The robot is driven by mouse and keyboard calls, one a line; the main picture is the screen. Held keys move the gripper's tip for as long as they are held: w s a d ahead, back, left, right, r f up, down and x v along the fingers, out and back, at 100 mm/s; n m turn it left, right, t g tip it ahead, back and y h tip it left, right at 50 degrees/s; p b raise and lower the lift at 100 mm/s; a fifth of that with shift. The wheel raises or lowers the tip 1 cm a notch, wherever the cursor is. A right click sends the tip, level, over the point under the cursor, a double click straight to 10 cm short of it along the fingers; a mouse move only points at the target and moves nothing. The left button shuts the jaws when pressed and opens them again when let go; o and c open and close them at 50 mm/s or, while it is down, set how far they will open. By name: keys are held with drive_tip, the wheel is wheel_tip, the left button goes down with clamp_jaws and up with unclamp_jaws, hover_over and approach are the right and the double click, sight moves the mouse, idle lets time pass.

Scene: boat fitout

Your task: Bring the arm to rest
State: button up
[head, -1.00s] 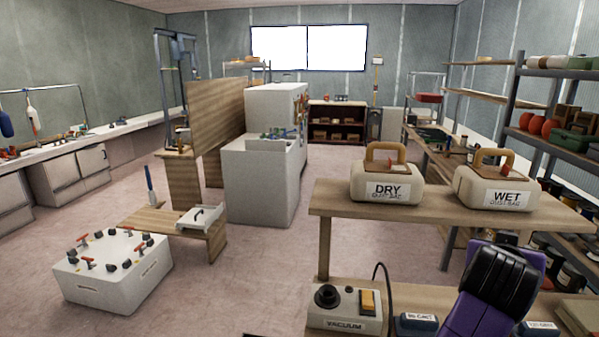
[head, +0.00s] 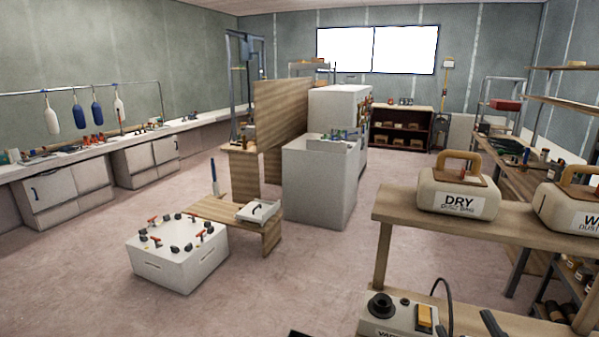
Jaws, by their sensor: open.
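My gripper is not in view. No part of my arm is clearly visible in the head view. A dark shape at the bottom edge, right of the vacuum box (head: 400,316), is too cut off to tell what it is. The DRY dust bag (head: 458,187) stands upright on the wooden shelf (head: 402,211) at right. The second dust bag (head: 566,207) beside it is cut by the right edge.
A white box with several red and black fittings (head: 180,262) stands on the floor at left, near a low wooden bench (head: 268,236). White cabinets (head: 65,196) line the left wall. The pink floor between bench and shelf is clear.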

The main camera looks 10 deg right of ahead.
drive_tip(key=s+a+f+m+g+y, duration=0.1)
drive_tip(key=s+a+f+m+g, duration=0.1)
drive_tip(key=s+a+f, duration=0.3)
drive_tip(key=s+a+f+m+g, duration=0.2)
drive_tip(key=s+a+f+g, duration=0.3)
drive_tip(key=s+f, duration=0.6)
drive_tip(key=s, duration=0.8)
drive_tip(key=shift+f+y, duration=0.4)
